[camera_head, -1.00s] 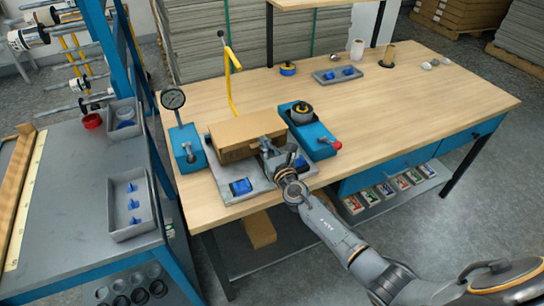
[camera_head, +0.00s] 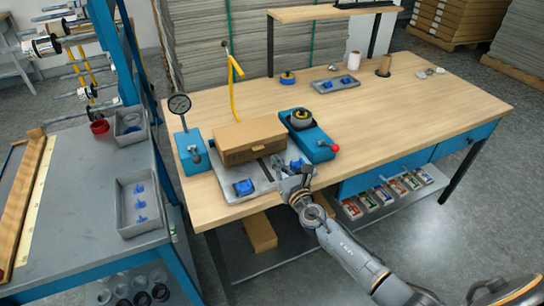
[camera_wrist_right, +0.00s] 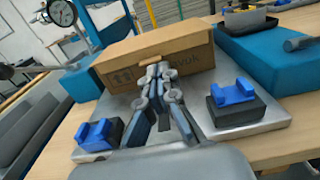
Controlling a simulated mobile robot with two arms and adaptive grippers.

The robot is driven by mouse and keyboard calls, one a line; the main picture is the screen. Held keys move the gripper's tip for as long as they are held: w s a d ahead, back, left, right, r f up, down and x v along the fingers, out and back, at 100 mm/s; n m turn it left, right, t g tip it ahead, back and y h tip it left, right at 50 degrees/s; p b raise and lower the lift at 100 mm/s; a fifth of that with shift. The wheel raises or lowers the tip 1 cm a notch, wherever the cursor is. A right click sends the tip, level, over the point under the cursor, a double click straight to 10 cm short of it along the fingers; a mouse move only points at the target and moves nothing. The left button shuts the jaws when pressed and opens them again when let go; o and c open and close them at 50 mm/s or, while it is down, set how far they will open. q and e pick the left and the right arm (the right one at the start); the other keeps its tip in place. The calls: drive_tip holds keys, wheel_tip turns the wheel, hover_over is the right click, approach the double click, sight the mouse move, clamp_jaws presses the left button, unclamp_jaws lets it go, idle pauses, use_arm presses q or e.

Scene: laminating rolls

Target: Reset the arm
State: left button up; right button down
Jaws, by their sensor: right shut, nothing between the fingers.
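My right gripper (camera_head: 284,168) is shut and empty. It is over the right front part of a grey metal plate (camera_head: 262,178) on the wooden table, just in front of a closed brown cardboard box (camera_head: 248,142). In the right wrist view my gripper's fingers (camera_wrist_right: 158,72) are together and overlap the box's front face (camera_wrist_right: 185,62). I cannot tell whether they touch it. Blue holders stand on the plate, one at the left (camera_wrist_right: 98,133) and one at the right (camera_wrist_right: 233,92). My left gripper is not in view.
A teal block with a dial gauge (camera_head: 179,104) stands left of the box. A teal device with a red knob (camera_head: 308,140) stands right of it. A yellow upright (camera_head: 234,85) rises behind. The table (camera_head: 420,110) is largely clear at the right. A blue frame and grey bench are at the left.

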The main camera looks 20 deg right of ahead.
drive_tip(key=s+d+f+m+g+h, duration=0.2)
drive_tip(key=s+d+m+g+h, duration=0.1)
drive_tip(key=s+m, duration=0.8)
drive_tip(key=s+d+f+m+g+h, duration=0.15)
drive_tip(key=s+m+g+h, duration=0.25)
drive_tip(key=s+m, duration=0.65)
drive_tip(key=s+a+f+m+g+y, duration=0.25)
drive_tip(key=s+a+m+g, duration=0.2)
drive_tip(key=s+m, duration=0.35)
drive_tip(key=s+a+f+m+g+y, duration=0.1)
drive_tip(key=s+a+m+g+y, duration=0.3)
drive_tip(key=s, duration=0.5)
wheel_tip(320, 180, down, 27)
drive_tip(key=s, duration=0.2)
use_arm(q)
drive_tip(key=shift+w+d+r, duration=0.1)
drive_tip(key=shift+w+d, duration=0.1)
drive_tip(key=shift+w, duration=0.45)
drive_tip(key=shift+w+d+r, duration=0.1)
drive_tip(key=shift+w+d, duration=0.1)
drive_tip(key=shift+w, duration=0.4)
use_arm(e)
drive_tip(key=s+d+f+g, duration=0.1)
drive_tip(key=s+d+f, duration=0.1)
drive_tip(key=s+f, duration=1.3)
drive_tip(key=shift+s, duration=0.75)
